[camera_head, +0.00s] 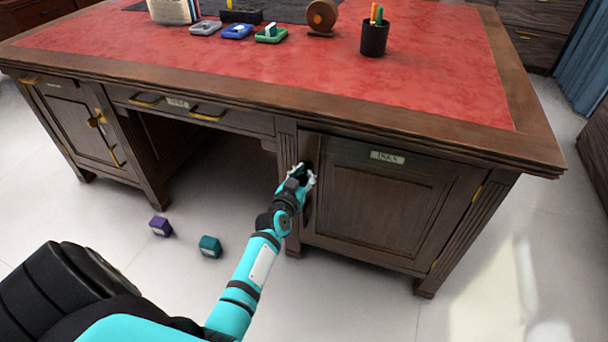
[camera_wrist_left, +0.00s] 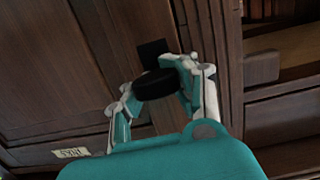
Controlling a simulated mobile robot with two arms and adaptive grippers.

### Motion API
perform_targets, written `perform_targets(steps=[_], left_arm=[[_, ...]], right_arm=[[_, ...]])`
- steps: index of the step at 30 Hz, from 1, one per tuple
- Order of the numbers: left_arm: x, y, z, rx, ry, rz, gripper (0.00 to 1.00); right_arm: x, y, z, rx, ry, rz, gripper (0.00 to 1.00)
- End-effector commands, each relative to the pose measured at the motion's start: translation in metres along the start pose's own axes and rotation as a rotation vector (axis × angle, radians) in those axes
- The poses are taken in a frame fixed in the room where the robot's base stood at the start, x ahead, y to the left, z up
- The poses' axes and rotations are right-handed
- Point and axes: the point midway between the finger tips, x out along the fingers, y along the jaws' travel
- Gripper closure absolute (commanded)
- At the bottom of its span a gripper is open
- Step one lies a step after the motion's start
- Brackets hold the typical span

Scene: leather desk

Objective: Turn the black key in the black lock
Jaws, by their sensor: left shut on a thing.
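My left gripper (camera_head: 302,177) is at the upper left edge of the desk's right cabinet door (camera_head: 375,200), which carries an INKS label. In the left wrist view, the left gripper (camera_wrist_left: 163,83) is shut on the round head of the black key (camera_wrist_left: 156,86), one finger on each side. The black lock (camera_wrist_left: 152,53) is a dark square plate on the door right behind the key head. The key's shaft is hidden, so I cannot tell how deep it sits. In the head view the gripper covers the key and lock. My right gripper is not in view.
The red leather desktop (camera_head: 250,55) overhangs the door just above my gripper. It bears a black pen cup (camera_head: 374,38) and several small items. A dark handle (camera_wrist_left: 262,67) sticks out near the lock. Purple (camera_head: 160,226) and teal (camera_head: 210,246) boxes lie on the floor.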

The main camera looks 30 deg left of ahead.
Motion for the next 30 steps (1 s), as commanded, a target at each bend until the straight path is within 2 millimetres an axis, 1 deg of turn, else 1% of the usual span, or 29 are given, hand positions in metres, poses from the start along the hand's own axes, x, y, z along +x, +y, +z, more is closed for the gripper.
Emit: perform_targets(steps=[1,2,5,11,22,26,30], left_arm=[[0.0,-0.001,-0.001,0.0,0.002,-0.001,1.0],[0.0,-0.001,-0.001,0.0,0.002,-0.001,0.87],[0.0,-0.001,-0.001,0.0,0.003,-0.001,1.0],[0.0,-0.001,-0.002,0.009,0.002,-0.003,1.0],[0.002,0.0,-0.003,0.18,0.001,-0.028,1.0],[0.002,0.0,-0.003,0.204,0.003,-0.033,1.0],[0.002,0.0,-0.003,0.231,0.003,-0.037,1.0]], right_arm=[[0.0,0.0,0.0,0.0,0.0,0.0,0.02],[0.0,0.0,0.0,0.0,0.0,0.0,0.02],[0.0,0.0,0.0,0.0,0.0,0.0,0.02],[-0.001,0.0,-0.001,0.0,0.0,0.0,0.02],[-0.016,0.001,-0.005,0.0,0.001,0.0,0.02],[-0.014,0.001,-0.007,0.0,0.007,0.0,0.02],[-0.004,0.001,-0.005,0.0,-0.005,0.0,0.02]])
